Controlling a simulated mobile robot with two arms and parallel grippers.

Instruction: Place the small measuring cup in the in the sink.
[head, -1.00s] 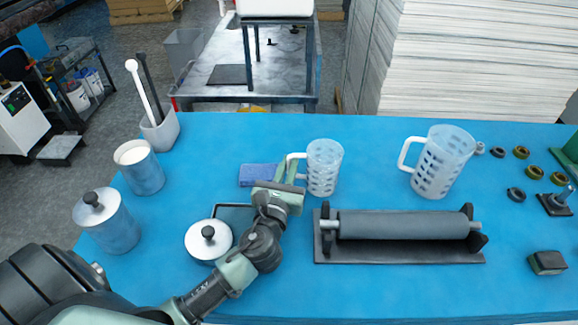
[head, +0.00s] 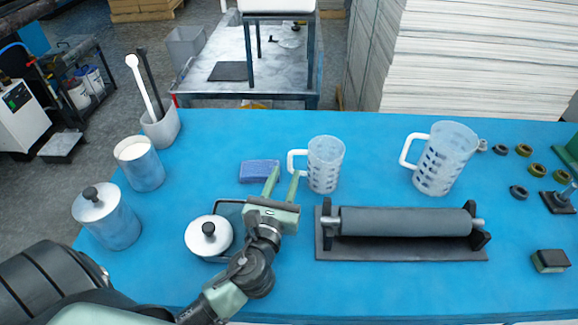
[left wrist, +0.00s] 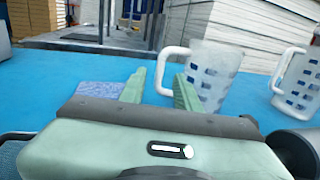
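The small measuring cup (head: 326,165), pale and translucent with blue marks, stands upright on the blue table. Its handle points left. My left gripper (head: 282,180) is open and empty, just in front and left of the cup, its fingers pointing away toward the handle. In the left wrist view, the cup (left wrist: 209,75) and its handle show just beyond the open fingers (left wrist: 160,90); the handle appears between the fingertips but not gripped. A white basin-like thing (head: 276,6) on dark legs is cut off at the top; I cannot tell if it is the sink. My right gripper is not in view.
A larger measuring cup (head: 446,160) stands to the right. A roller on a stand (head: 405,222) lies in front of the cups. A lidded pot (head: 208,236) is left of my gripper, and a blue sponge-like block (head: 259,171) lies behind it.

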